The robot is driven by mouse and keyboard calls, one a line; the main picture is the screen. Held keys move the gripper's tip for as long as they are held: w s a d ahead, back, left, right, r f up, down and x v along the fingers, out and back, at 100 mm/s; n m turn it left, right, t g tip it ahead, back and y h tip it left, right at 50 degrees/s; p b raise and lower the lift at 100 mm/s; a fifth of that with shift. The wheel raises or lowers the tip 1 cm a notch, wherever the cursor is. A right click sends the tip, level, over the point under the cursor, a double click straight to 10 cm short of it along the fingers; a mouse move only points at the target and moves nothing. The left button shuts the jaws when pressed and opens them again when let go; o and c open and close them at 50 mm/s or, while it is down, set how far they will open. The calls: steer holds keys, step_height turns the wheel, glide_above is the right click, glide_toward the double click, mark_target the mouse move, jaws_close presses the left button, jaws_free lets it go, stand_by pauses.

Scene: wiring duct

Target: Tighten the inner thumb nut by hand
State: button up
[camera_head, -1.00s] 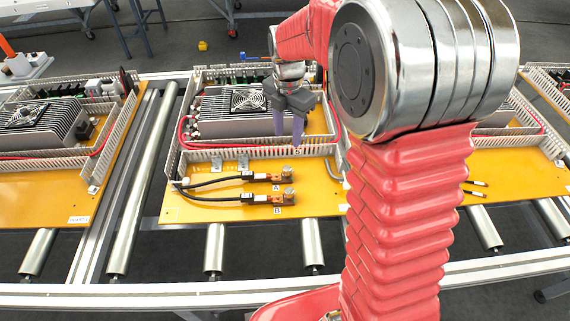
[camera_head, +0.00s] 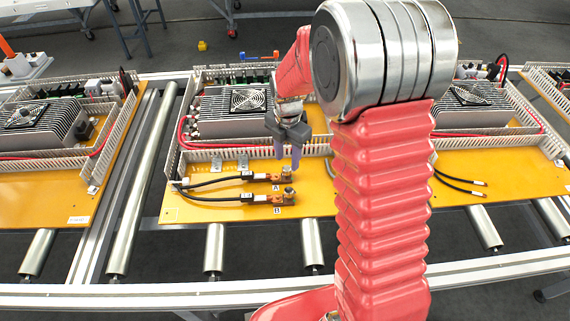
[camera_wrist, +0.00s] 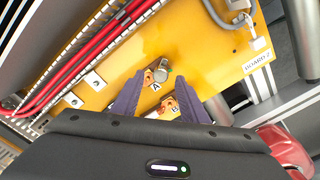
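Terminal A has a copper lug with a silver thumb nut (camera_head: 287,173), on the yellow board in the head view. Terminal B, nearer the front, has a like nut (camera_head: 289,191). Black cables end at both lugs. My gripper (camera_head: 287,163) points down just above terminal A, its purple fingers open and empty. In the wrist view, the nut of A (camera_wrist: 162,74) appears between the fingertips, with label A (camera_wrist: 156,87) below it. The copper of terminal B (camera_wrist: 169,104) shows between the fingers lower in the picture. I cannot tell whether the fingers are level with the nut.
A slotted duct wall (camera_head: 230,150) runs behind the terminals, with a finned heatsink and fan (camera_head: 248,100) beyond. Red cables (camera_wrist: 80,64) run along the duct in the wrist view. The board (camera_head: 215,213) is clear in front of the cables.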

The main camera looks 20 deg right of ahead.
mark_target(287, 167)
steer(key=shift+f, duration=1.75)
steer(key=shift+c, duration=0.5)
